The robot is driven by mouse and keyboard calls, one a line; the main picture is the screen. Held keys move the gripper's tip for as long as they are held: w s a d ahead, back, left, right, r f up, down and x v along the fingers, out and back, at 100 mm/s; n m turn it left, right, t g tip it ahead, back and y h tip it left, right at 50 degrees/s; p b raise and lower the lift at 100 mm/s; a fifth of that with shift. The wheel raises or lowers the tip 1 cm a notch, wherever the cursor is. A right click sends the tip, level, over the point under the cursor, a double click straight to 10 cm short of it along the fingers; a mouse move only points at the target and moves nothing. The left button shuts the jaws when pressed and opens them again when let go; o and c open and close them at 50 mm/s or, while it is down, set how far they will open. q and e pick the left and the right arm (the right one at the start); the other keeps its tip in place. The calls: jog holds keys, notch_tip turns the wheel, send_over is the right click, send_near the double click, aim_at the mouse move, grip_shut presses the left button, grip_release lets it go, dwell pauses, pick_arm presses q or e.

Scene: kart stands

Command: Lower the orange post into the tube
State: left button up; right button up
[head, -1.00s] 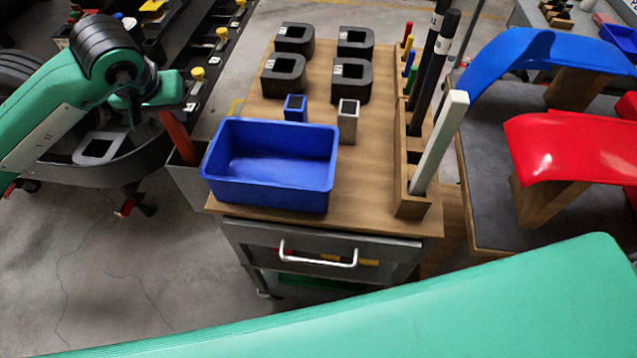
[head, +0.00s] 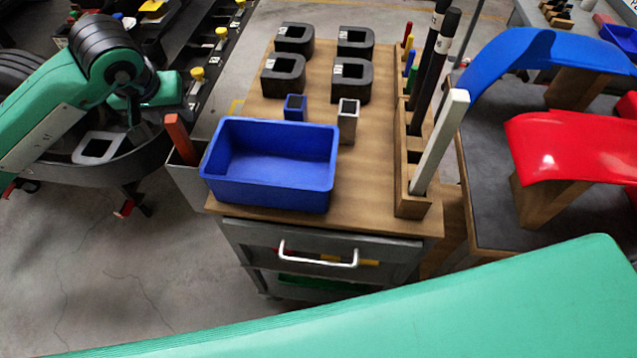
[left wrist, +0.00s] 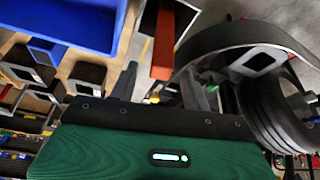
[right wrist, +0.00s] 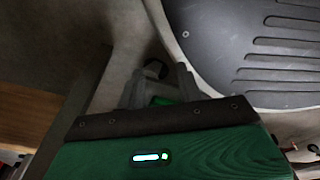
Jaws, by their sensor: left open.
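The orange post (head: 181,140) leans in a grey open bin (head: 187,183) at the cart's left side; its upper end sticks out. It also shows in the left wrist view (left wrist: 164,48). My left gripper (head: 134,110) is open and empty, left of the post and apart from it; its fingers (left wrist: 157,88) show in the left wrist view.
A blue bin (head: 270,195) sits on the wooden cart top (head: 375,195). Black blocks, two small square tubes and a wooden rack (head: 412,205) with black and white posts stand there too. Red (head: 580,145) and blue curved panels lie on the right-hand table.

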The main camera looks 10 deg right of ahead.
pick_arm(q)
jog(key=b+v, duration=0.1)
jog(key=v, duration=1.2)
jog(key=shift+r, duration=0.3)
pick_arm(e)
jog(key=w+r, duration=0.1)
jog(key=w+a+r, duration=0.1)
jog(key=w, duration=0.1)
jog(key=shift+w+a, duration=0.1)
jog(key=shift+w, duration=0.05)
pick_arm(q)
jog(key=shift+s, duration=0.1)
